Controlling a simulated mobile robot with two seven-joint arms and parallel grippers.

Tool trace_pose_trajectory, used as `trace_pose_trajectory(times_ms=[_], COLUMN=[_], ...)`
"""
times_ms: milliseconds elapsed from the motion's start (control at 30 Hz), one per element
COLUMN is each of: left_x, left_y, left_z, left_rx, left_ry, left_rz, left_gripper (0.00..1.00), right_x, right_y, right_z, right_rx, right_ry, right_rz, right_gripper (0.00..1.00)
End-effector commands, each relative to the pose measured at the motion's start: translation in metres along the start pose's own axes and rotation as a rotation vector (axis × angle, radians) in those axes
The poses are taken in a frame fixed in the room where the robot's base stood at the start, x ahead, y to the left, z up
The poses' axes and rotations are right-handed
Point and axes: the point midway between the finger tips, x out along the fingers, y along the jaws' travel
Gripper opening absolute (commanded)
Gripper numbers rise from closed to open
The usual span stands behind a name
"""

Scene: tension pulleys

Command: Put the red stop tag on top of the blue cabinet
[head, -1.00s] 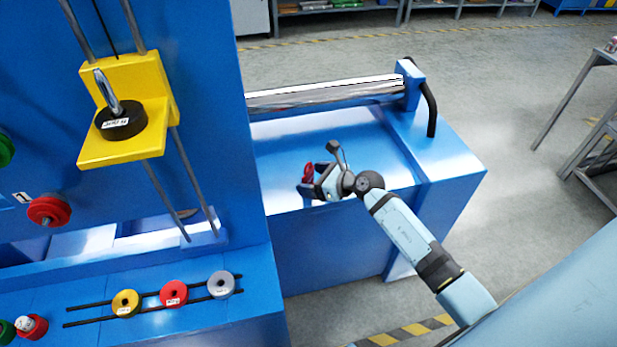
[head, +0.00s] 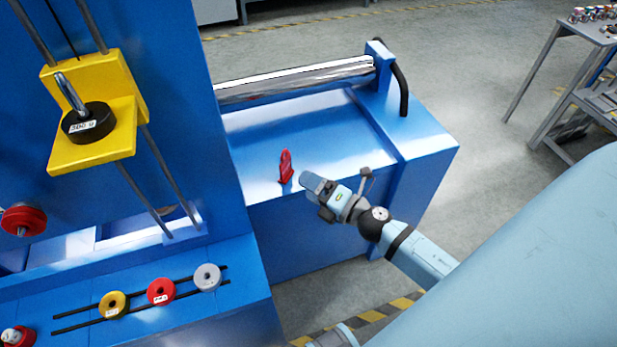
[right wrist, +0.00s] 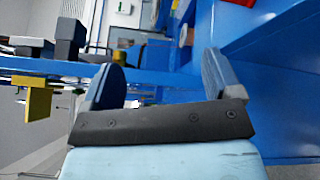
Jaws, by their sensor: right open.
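The red stop tag (head: 286,166) stands on top of the blue cabinet (head: 330,127), close to its front edge in the head view. Nothing holds it. My right gripper (head: 312,190) is just to the right of the tag and a little lower in the picture, apart from it. In the right wrist view its two fingers (right wrist: 158,82) are spread with nothing between them. The tag cannot be made out in the right wrist view. My left gripper is not in view.
A shiny roller (head: 295,80) lies along the back of the cabinet top. A blue machine with a yellow weight carrier (head: 95,140) stands at the left. Yellow, red and grey pulleys (head: 161,291) sit on its lower ledge. A bench (head: 590,30) stands at the far right.

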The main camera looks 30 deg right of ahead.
Motion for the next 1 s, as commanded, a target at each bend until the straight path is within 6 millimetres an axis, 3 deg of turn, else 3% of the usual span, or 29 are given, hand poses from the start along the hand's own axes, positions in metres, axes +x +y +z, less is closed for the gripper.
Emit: trace_pose_trajectory(times_ms=[33, 200, 400, 500, 600, 867, 1000], left_x=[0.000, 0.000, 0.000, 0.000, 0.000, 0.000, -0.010], left_y=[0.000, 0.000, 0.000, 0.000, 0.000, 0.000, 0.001], left_z=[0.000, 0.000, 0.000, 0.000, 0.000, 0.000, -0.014], left_rx=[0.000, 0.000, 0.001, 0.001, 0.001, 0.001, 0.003], left_ry=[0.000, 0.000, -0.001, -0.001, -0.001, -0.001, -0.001], left_rz=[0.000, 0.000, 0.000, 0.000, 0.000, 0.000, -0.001], left_gripper=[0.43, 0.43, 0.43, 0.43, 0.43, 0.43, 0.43], right_x=[-0.009, -0.041, -0.076, -0.085, -0.089, -0.089, -0.090], right_y=[-0.002, -0.024, -0.042, -0.041, -0.041, -0.041, -0.026], right_z=[-0.012, -0.058, -0.129, -0.151, -0.162, -0.162, -0.157], right_rx=[0.229, 1.009, 1.671, 1.840, 1.912, 1.921, 1.917], right_ry=[-0.062, -0.265, -0.420, -0.456, -0.471, -0.472, -0.473], right_rz=[-0.024, -0.175, -0.409, -0.486, -0.524, -0.529, -0.528], right_gripper=[0.84, 0.84, 0.84, 0.84, 0.84, 0.84, 0.84])
